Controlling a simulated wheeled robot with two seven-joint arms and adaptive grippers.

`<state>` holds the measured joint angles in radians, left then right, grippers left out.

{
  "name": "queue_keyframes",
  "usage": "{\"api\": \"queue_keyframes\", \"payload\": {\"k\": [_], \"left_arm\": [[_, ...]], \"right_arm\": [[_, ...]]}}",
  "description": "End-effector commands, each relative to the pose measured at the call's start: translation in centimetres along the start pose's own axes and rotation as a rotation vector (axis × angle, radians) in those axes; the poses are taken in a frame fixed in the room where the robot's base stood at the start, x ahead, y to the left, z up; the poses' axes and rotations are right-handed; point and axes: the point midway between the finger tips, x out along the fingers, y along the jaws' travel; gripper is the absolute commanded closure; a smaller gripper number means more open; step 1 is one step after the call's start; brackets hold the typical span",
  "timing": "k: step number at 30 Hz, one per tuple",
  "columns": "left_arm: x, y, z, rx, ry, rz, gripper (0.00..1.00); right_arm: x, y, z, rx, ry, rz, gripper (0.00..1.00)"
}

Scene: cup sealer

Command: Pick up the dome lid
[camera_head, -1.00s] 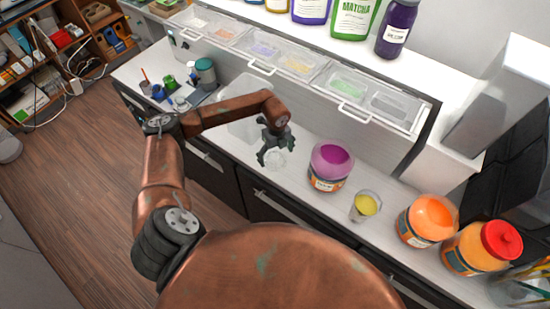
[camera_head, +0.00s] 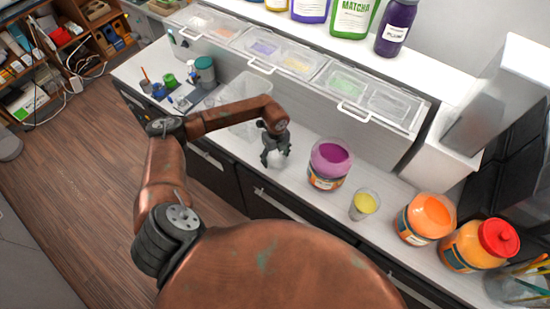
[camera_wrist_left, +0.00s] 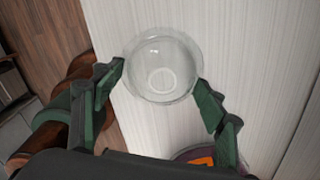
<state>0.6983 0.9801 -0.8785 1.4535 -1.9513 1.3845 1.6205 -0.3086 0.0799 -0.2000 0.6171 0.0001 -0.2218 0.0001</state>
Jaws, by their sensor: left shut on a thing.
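The clear dome lid (camera_wrist_left: 162,66) is between the fingers of my left gripper in the left wrist view, with a finger at each side of its rim. In the head view the lid (camera_head: 279,161) is a small pale shape, partly hidden by the fingers. My left gripper (camera_head: 275,153) is shut on it, low over the white counter, and it also shows in the left wrist view (camera_wrist_left: 160,85). I cannot tell whether the lid touches the counter. My right gripper is not in view.
A jar with purple contents (camera_head: 328,164) stands close to the right of the gripper. A cup with yellow contents (camera_head: 364,204) and two orange jars (camera_head: 426,219) stand further right. A clear container (camera_head: 250,112) is behind the arm. Lidded topping bins (camera_head: 290,62) line the back.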

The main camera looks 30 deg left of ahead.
Motion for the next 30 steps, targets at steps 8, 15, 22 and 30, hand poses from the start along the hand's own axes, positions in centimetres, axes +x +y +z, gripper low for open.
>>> {"api": "queue_keyframes", "payload": {"k": [8,15,22,30], "left_arm": [[-0.1,0.0,0.0,0.0,0.0,-0.001,0.4],[-3.1,-0.1,0.1,0.001,-0.003,-0.004,0.4],[-7.5,0.0,0.1,0.0,-0.003,-0.002,0.41],[-9.9,0.0,0.0,0.0,-0.001,0.0,0.41]], "right_arm": [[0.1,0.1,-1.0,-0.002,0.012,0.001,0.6],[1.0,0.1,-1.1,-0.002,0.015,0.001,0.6],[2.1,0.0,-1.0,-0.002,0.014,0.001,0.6],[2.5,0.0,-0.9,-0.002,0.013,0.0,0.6]]}}
